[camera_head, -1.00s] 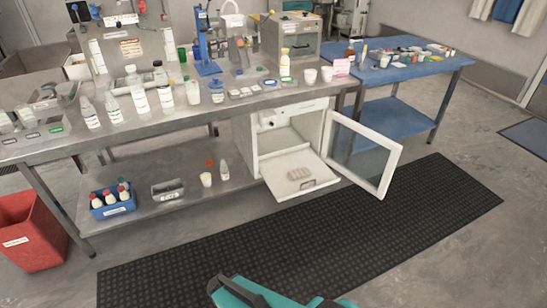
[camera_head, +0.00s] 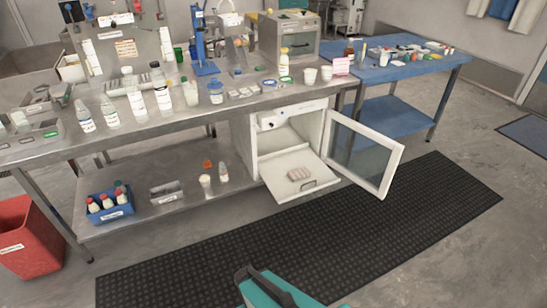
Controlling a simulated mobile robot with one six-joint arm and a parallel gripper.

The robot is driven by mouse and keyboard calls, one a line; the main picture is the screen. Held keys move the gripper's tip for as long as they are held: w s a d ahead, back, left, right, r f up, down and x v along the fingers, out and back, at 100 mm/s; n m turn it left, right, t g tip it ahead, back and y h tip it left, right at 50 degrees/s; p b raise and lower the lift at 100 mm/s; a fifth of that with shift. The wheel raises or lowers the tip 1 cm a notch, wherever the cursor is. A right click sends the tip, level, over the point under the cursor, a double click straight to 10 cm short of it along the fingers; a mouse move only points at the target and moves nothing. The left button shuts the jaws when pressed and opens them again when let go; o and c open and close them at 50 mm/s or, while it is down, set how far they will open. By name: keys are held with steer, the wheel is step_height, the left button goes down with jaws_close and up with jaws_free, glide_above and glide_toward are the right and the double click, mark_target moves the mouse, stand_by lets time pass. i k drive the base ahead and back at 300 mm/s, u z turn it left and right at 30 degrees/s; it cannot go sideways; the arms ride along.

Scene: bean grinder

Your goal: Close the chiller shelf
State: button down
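The chiller (camera_head: 268,122) is a white box under the right part of the steel bench. Its glass door (camera_head: 362,152) stands open, swung out to the right. The chiller shelf (camera_head: 286,188) is pulled out of the front, with a small handle (camera_head: 308,185) at its front edge. A pinkish item with several parts (camera_head: 300,173) lies on the shelf. A teal and black piece of my arm (camera_head: 268,290) shows at the bottom edge, well in front of the chiller. My gripper's fingers are not visible.
A black ribbed mat (camera_head: 400,215) covers the floor before the bench and is clear. The steel bench (camera_head: 150,133) carries many bottles. Its lower shelf holds a blue crate (camera_head: 108,208) of bottles. A red bin (camera_head: 30,235) stands left and a blue table (camera_head: 405,65) right.

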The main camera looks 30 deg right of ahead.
mark_target(274, 168)
steer(key=z, duration=0.15)
steer(key=i, duration=1)
steer(key=u, duration=0.1)
